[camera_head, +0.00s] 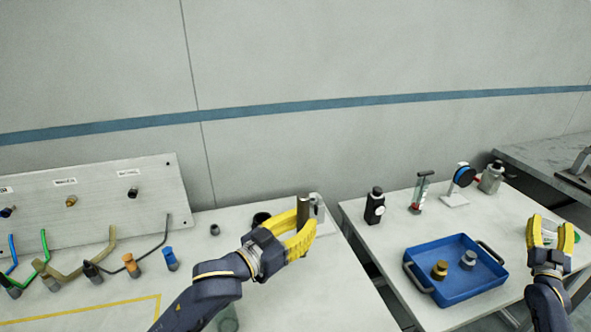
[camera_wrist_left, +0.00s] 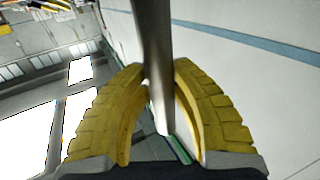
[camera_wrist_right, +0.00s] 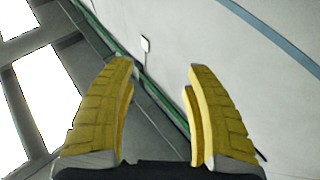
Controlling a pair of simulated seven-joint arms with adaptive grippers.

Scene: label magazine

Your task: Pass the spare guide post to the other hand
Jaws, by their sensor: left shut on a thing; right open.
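The spare guide post (camera_head: 303,210) is a plain grey metal rod. It is upright between the yellow fingers of my left gripper (camera_head: 304,228), above the right end of the left table. In the left wrist view my left gripper (camera_wrist_left: 160,75) is shut on the post (camera_wrist_left: 153,40), which runs up past the fingertips. My right gripper (camera_head: 552,233) is open and empty, far to the right beyond the blue tray. The right wrist view shows a clear gap between the fingers of my right gripper (camera_wrist_right: 160,72).
A blue tray (camera_head: 456,296) with a brass and a silver part stands on the right table (camera_head: 350,207). A black bottle (camera_head: 375,207) and several small items stand behind it. The left table (camera_head: 325,295) holds coloured bent rods and a labelled panel (camera_head: 100,205). A gap separates the tables.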

